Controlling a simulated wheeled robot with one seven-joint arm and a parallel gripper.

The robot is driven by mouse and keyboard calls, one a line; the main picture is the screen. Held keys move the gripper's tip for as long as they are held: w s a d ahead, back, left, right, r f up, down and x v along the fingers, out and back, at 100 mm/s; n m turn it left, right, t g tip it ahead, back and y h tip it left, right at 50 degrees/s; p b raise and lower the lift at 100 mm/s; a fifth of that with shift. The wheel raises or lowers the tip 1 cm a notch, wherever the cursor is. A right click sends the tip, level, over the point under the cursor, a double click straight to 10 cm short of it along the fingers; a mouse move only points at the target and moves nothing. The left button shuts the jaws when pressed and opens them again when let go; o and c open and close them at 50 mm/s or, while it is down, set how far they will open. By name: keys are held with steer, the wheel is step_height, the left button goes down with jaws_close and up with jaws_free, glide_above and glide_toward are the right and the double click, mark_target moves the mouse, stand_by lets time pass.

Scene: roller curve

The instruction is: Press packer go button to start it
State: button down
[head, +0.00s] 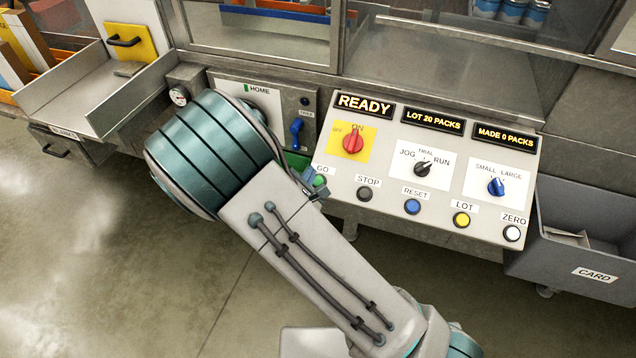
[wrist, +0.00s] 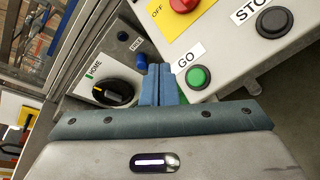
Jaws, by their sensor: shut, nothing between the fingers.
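The green go button (head: 319,181) sits at the left end of the lower row on the packer's sloped control panel, under a GO label. It also shows in the wrist view (wrist: 199,77). My gripper (wrist: 159,68) is shut and empty, with its blue fingertips just left of the green button in the wrist view; I see a gap between them there. In the head view my arm hides most of the gripper. The display (head: 364,104) reads READY. The red switch (head: 353,142) points to ON, and the mode knob (head: 423,168) is on the white JOG, TRIAL, RUN plate.
To the right of go are the STOP (head: 364,194), RESET (head: 412,206), LOT (head: 461,219) and ZERO (head: 512,233) buttons. A blue handle (head: 296,130) and the HOME plate (head: 240,95) lie left of the panel. A grey CARD bin (head: 560,262) stands at the right.

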mark_target(319, 175)
steer(key=w+d+f+b, duration=0.1)
steer(key=w+f+b, duration=0.2)
steer(key=f+b, duration=0.2)
steer(key=shift+w+d+f+b, duration=0.15)
steer(key=shift+w+f+b, duration=0.2)
steer(key=shift+f, duration=0.4)
stand_by(1.5)
steer(key=shift+w+f, duration=0.15)
steer(key=shift+f, duration=0.2)
steer(key=shift+w+d+f, duration=0.15)
steer(key=shift+w+f, duration=0.05)
steer(key=shift+f, duration=0.2)
stand_by(0.6)
stand_by(0.3)
steer(key=shift+s+r+p, duration=0.4)
steer(key=shift+r+p, duration=0.4)
steer(key=shift+p, duration=0.25)
